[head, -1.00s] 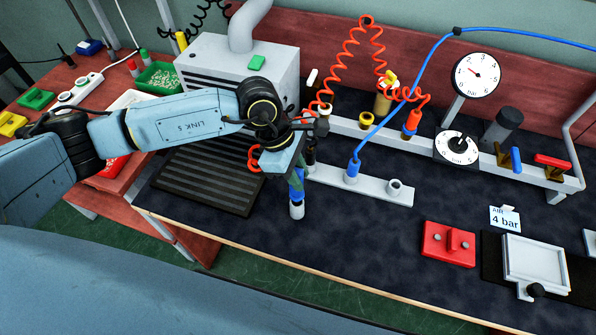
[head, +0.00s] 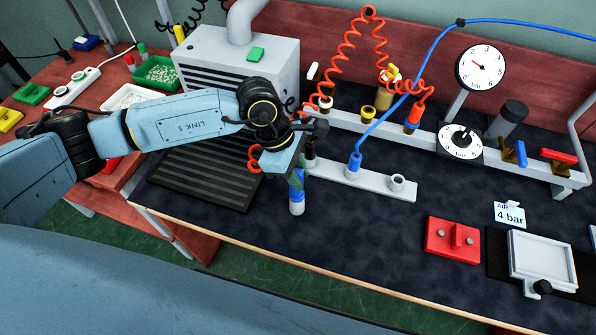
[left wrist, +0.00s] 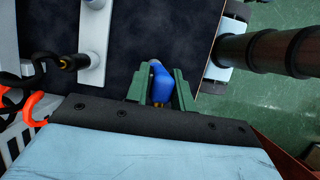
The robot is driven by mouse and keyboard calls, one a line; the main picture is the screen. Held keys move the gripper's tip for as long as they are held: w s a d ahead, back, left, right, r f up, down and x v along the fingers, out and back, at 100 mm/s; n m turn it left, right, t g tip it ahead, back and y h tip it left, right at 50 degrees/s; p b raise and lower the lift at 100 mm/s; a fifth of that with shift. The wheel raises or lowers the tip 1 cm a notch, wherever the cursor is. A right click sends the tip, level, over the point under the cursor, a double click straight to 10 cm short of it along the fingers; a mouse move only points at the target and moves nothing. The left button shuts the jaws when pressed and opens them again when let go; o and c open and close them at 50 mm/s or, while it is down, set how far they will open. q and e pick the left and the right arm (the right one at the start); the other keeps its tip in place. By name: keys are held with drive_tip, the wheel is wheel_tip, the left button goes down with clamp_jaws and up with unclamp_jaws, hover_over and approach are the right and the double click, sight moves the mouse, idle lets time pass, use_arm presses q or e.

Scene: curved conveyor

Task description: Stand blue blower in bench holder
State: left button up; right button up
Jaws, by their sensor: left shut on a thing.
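My left gripper (head: 295,170) points down over the front of the bench and is shut on the blue blower (head: 297,192). The blower hangs roughly upright, with a grey lower end. In the left wrist view it is a blue body (left wrist: 160,82) between two green fingers, with a little brass showing near the palm. A pale grey bar (head: 330,177) lies just right of the blower. It carries a blue fitting (head: 354,161) with a blue hose and an open grey socket (head: 397,182). I cannot tell which part is the holder. My right gripper is out of view.
A dark ribbed mat (head: 205,190) and a grey vented box (head: 245,75) lie behind and left. A red block (head: 452,240) stands front right. Behind are a rail with coiled red hose and a gauge (head: 481,67). Dark bench surface between bar and red block is clear.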

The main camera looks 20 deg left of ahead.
use_arm(q)
drive_tip(key=shift+f, duration=0.3)
drive_tip(key=o, duration=1)
drive_tip(key=shift+o, duration=0.2)
drive_tip(key=v, duration=1.3)
drive_tip(key=shift+r, duration=0.25)
